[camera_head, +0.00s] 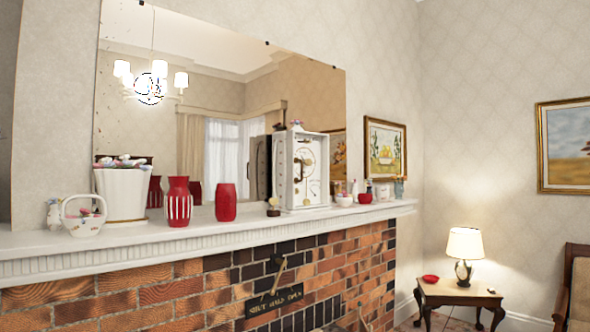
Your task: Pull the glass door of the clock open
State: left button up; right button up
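The clock (313,177) is a white box standing upright on the white mantel, right of the middle of the head view. Its front shows a dial, a dark handle-like piece and a hanging brass part. I cannot tell where the glass door's edge is or whether it stands ajar. Neither of my grippers is in view.
The mantel (130,242) runs across a brick fireplace (170,290). A red vase (226,203), a striped red vase (179,203), a white basket (84,217) and a small dark figurine (274,207) stand left of the clock. A red bowl (365,198) is right. A mirror (220,100) hangs behind.

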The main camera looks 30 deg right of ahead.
aim_at(324, 138)
jog(key=i+l, duration=0.15)
jog(key=l, duration=0.25)
jog(key=i+l+u, duration=0.15)
jog(key=l, duration=0.2)
jog(key=i+l, duration=0.1)
jog(key=l, duration=0.3)
jog(key=i+l+u, duration=0.15)
jog(key=l, duration=0.25)
jog(key=i+l, duration=0.1)
jog(key=l, duration=0.3)
jog(key=i+l, duration=0.1)
jog(key=l, duration=0.3)
jog(key=i+l, duration=0.1)
jog(key=l, duration=0.65)
jog(key=i+u, duration=0.05)
jog(key=i, duration=0.05)
